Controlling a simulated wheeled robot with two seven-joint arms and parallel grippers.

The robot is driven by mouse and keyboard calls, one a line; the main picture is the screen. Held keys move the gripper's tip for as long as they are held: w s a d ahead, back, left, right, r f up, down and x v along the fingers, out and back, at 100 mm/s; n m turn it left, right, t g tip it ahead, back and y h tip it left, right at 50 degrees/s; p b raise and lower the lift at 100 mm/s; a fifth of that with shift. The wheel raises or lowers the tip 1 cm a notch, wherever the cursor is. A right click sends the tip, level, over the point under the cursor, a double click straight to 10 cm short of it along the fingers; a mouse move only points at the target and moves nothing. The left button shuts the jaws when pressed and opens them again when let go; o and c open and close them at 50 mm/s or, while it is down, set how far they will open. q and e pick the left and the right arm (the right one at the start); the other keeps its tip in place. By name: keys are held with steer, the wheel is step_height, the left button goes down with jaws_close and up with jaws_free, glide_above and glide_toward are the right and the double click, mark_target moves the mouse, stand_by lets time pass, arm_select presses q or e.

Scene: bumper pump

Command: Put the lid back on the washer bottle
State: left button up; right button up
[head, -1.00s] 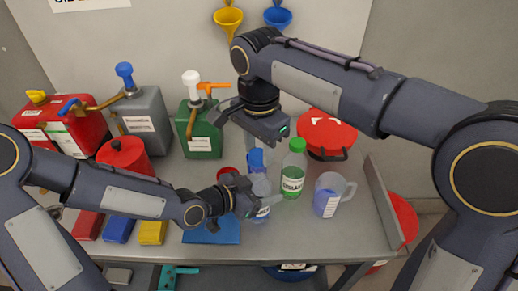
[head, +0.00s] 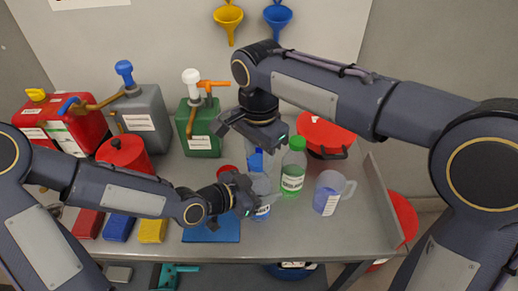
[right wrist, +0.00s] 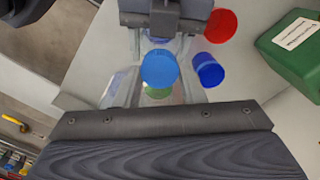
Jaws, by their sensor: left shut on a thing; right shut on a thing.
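My left gripper (head: 250,198) is shut on the washer bottle (head: 262,208), a clear upright bottle with blue liquid and a white label. It also shows at the top of the right wrist view (right wrist: 165,42). My right gripper (head: 264,142) points down above the bottle, shut on the blue lid (head: 257,162). In the right wrist view the lid is a round blue disc (right wrist: 160,68) between the fingers. The lid is over or close to the bottle top. The bottle's mouth is hidden, so I cannot tell whether they touch.
A green-capped bottle (head: 293,168) stands close on the right, with a clear measuring jug (head: 330,193) beyond it. A second blue cylinder (right wrist: 208,70) and a red cap (right wrist: 221,26) are nearby. A green canister (head: 200,130) and a red lidded container (head: 322,136) stand behind.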

steer(key=shift+f, duration=0.5)
stand_by(0.5)
arm_select(q)
jaws_close()
arm_select(e)
steer(key=m, duration=0.8)
steer(key=shift+s+m, duration=0.1)
steer(key=shift+m, duration=0.2)
steer(key=m, duration=0.5)
steer(key=shift+s, duration=0.1)
steer(key=m, duration=0.6)
steer(key=o, duration=1)
steer(key=shift+c, duration=0.2)
